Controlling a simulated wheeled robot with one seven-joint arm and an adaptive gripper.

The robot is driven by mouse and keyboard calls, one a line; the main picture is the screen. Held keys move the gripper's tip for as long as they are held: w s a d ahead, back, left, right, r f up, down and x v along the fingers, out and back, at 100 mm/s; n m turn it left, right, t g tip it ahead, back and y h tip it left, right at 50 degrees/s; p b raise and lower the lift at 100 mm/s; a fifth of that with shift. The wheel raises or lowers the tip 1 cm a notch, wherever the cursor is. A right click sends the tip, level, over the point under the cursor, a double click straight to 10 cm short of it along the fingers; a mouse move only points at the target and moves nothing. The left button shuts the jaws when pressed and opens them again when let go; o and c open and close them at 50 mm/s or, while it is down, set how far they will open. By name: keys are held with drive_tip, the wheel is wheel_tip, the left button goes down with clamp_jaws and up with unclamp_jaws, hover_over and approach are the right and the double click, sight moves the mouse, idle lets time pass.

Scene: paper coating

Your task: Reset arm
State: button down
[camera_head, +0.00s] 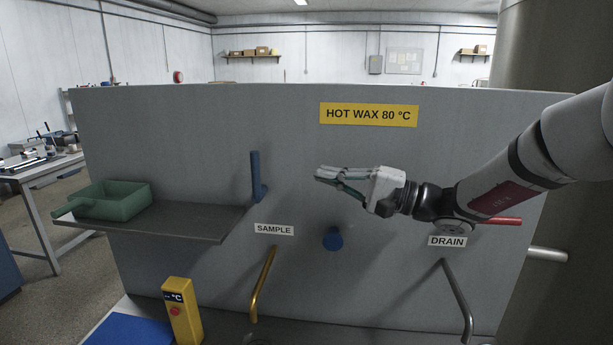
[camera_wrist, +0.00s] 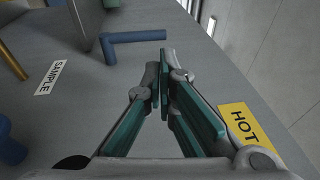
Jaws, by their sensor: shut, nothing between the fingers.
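My gripper (camera_head: 318,175) is in front of the grey panel (camera_head: 230,130), below the yellow HOT WAX 80 °C sign (camera_head: 369,115). Its fingers point left in the head view. In the wrist view the green-padded fingers (camera_wrist: 165,85) are brought together with nothing between them. The gripper is apart from the blue lever (camera_head: 256,177) above the SAMPLE label (camera_head: 274,229); that lever also shows beyond the fingertips in the wrist view (camera_wrist: 135,38). My arm comes in from the right and covers part of a red handle (camera_head: 500,221) above the DRAIN label (camera_head: 447,241).
A green scoop-like container (camera_head: 120,203) rests on the grey shelf (camera_head: 190,231) at the left. A blue knob (camera_head: 333,239) sits below my gripper. A brass pipe (camera_head: 262,285) and a steel pipe (camera_head: 457,297) hang low. A yellow °C device (camera_head: 182,312) stands beside a blue mat (camera_head: 127,330).

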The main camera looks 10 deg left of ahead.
drive_tip(key=s+d+f+n+g+h, duration=0.1)
drive_tip(key=s+d+f+g+h, duration=0.15)
drive_tip(key=s+h, duration=0.45)
drive_tip(key=s+d+f+n+g+h, duration=0.1)
drive_tip(key=s+d+n+h, duration=0.15)
drive_tip(key=s, duration=0.85)
drive_tip(key=s+d+f+t+h, duration=0.1)
drive_tip(key=s+d+t+h, duration=0.1)
drive_tip(key=d, duration=0.5)
drive_tip(key=s+d+f+m+t+h, duration=0.1)
drive_tip(key=s+d+t+h, duration=0.1)
drive_tip(key=s+d+h, duration=0.2)
drive_tip(key=s+d+t+h, duration=0.2)
drive_tip(key=s+d+h, duration=0.2)
drive_tip(key=s+d, duration=0.3)
drive_tip(key=d, duration=0.4)
drive_tip(key=shift+f, duration=0.4)
